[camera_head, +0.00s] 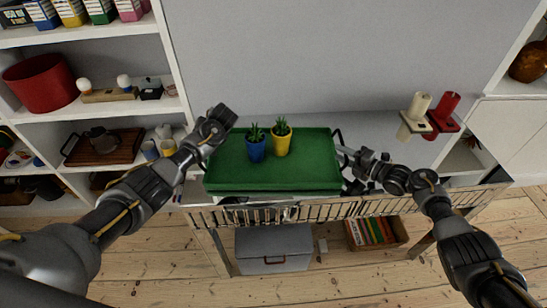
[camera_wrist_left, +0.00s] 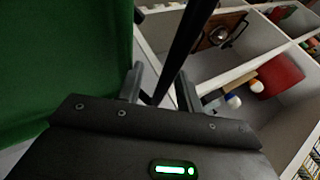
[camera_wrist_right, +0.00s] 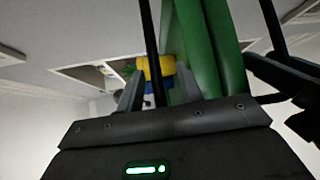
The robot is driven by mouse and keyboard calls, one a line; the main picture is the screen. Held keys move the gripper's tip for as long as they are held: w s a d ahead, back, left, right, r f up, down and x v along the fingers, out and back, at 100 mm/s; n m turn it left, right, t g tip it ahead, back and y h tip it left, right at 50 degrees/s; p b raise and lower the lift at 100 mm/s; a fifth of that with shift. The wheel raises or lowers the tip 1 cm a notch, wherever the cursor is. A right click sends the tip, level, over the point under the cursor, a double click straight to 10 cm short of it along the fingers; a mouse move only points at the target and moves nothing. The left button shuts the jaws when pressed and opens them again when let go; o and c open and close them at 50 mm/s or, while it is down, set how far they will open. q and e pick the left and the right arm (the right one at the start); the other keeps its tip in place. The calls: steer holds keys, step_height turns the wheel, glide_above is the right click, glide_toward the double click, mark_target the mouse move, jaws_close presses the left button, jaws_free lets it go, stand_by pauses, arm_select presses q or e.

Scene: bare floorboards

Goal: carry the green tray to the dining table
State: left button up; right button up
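The green tray (camera_head: 309,165) sits on a narrow console table, with a blue pot (camera_head: 256,151) and a yellow pot (camera_head: 282,144), each with a small plant, standing upright on it. My left gripper (camera_head: 214,134) is at the tray's left end; in the left wrist view its fingers (camera_wrist_left: 160,88) stand apart on either side of a black handle bar (camera_wrist_left: 187,40). My right gripper (camera_head: 347,156) is at the right end; in the right wrist view its fingers (camera_wrist_right: 160,82) also stand apart around the right black bar (camera_wrist_right: 151,40). Whether either finger touches a bar is hard to see.
The console (camera_head: 375,130) has a slatted front rail (camera_head: 290,211), and a grey box (camera_head: 273,245) and a book crate (camera_head: 392,232) below. Candles (camera_head: 441,110) stand at its right. White shelves (camera_head: 115,105) flank it on the left. Bare floorboards (camera_head: 160,270) lie in front.

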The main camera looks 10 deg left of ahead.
arm_select(q)
steer(key=shift+a+f, duration=0.2)
arm_select(e)
steer(key=shift+w+a, duration=0.1)
steer(key=shift+a, duration=0.2)
arm_select(q)
steer(key=shift+c, duration=0.2)
arm_select(e)
steer(key=shift+c, duration=0.2)
arm_select(q)
jaws_close()
arm_select(e)
jaws_close()
steer(key=shift+d, duration=0.1)
arm_select(q)
steer(key=shift+w+r, duration=0.15)
steer(key=shift+r, duration=0.05)
arm_select(e)
steer(key=shift+w+r, duration=0.1)
steer(key=shift+r, duration=0.05)
